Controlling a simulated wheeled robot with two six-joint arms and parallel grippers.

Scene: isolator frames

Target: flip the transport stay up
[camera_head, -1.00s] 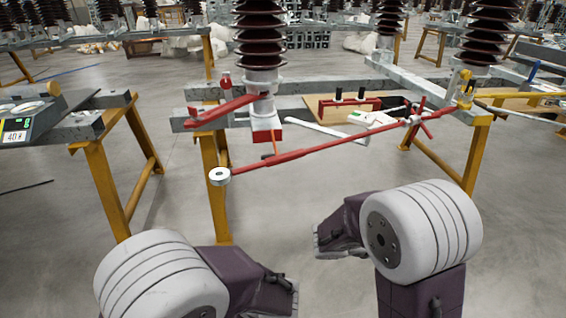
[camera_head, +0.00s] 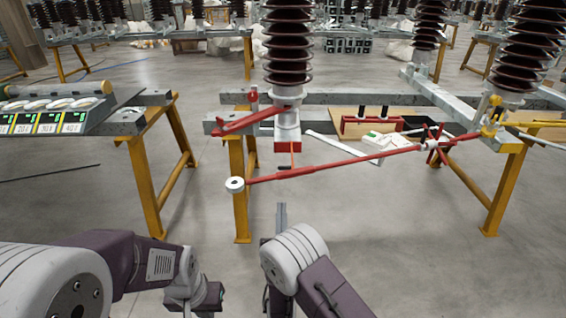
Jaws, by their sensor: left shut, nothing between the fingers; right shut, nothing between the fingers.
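A long red rod (camera_head: 340,162) with a white ring end (camera_head: 235,185) runs from beneath the near insulator, slightly upward, to a red cross-shaped handle (camera_head: 433,143) at the right; I take it as the transport stay. It hangs in front of the frame. My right gripper (camera_head: 281,216) is shut and empty, a thin grey shape pointing up below the rod and apart from it. My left gripper (camera_head: 208,297) is low in the picture, left of the right one, shut and empty. Its fingertips are hard to make out.
A red arm (camera_head: 245,122) sits at the foot of the brown insulator (camera_head: 288,50). Yellow legs (camera_head: 238,190) carry the grey beams. A case with small displays (camera_head: 50,115) stands at the left. Another insulator (camera_head: 541,45) stands at the right. The floor in front is clear.

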